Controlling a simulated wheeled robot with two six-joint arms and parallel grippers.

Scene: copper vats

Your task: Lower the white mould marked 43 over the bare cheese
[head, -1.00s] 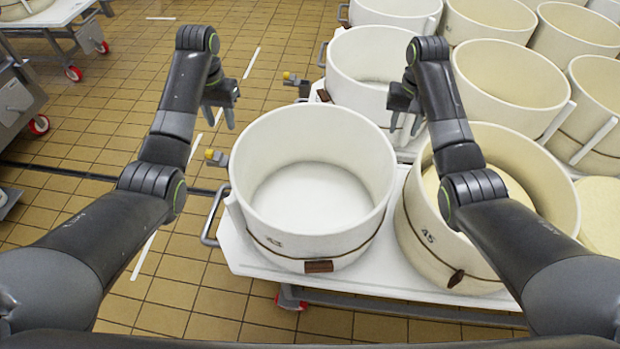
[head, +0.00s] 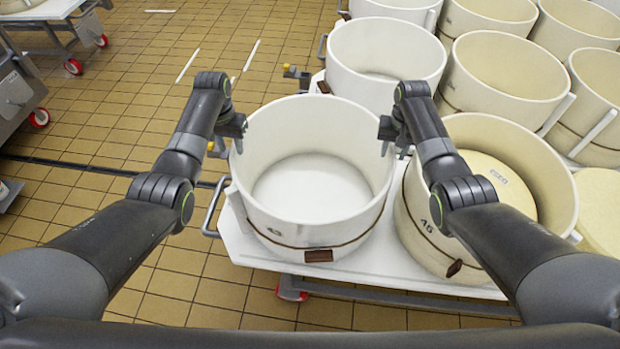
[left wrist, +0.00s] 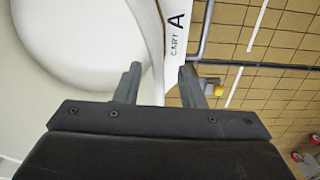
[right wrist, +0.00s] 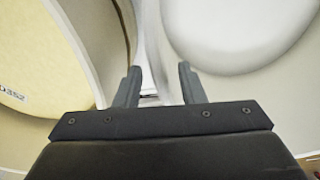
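The white mould marked 43 (head: 300,230) stands upright and empty on the cart, with a brown block and band low on its front. My left gripper (head: 236,148) is at its left rim, open; in the left wrist view the mould wall (left wrist: 150,45) lies between its fingers. My right gripper (head: 394,150) is at its right rim, open; in the right wrist view the wall (right wrist: 152,50) runs between its fingers. Contact is not clear in either. A bare, cream cheese (head: 602,212) shows at the right edge of the head view, partly cut off.
Another white mould (head: 385,95) is behind. Several cream moulds fill the back right. The white cart top (head: 375,262) has a left handle (head: 213,205). Left floor is open.

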